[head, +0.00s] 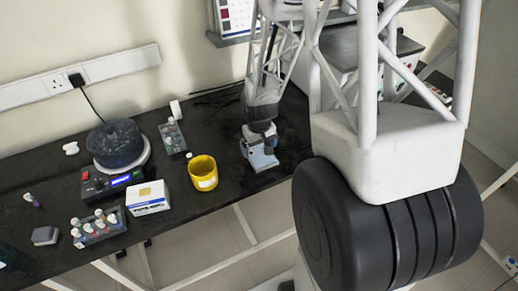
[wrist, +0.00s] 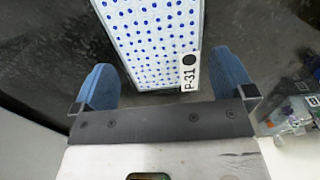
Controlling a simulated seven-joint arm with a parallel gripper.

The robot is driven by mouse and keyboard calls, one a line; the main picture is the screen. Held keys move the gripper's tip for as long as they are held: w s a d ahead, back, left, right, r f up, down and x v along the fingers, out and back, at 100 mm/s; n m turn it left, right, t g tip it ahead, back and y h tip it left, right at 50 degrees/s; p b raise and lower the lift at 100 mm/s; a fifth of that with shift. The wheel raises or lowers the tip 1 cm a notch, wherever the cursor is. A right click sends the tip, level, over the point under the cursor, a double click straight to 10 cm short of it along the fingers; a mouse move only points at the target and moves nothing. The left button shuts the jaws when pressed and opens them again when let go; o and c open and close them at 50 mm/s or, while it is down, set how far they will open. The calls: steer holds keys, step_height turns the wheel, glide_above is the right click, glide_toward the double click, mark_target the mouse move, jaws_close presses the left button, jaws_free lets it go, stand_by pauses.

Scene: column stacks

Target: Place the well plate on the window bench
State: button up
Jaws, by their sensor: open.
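The well plate (wrist: 150,40) is white with rows of blue wells and a "P-31" label at its near end. It lies on a dark surface in the wrist view and runs out of the top edge. My gripper (wrist: 164,72) is open, with one blue finger on each side of the plate's near end and gaps visible between. In the head view my gripper (head: 263,143) is low over the right part of the black bench (head: 225,170). Pale blue shapes there blend plate and fingers. No window shows, so I cannot tell which bench is the window bench.
A yellow beaker (head: 203,173) stands left of my gripper. Further left are a white box (head: 148,197), a round dark device (head: 117,145) and a vial rack (head: 98,227). A large instrument (head: 345,50) stands behind on the right. The bench's front edge is close.

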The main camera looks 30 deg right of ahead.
mark_target(259, 151)
step_height(259, 151, up, 10)
stand_by(0.6)
steer(key=shift+r, duration=0.1)
stand_by(0.3)
steer(key=s+a+r+t, duration=0.1)
steer(key=s+a+r, duration=0.4)
steer(key=s+r, duration=0.4)
steer(key=s+a+r+t, duration=0.1)
steer(key=s+a+r, duration=0.5)
steer(key=s+r, duration=0.4)
steer(key=s, duration=0.3)
steer(key=shift+a+t, duration=0.3)
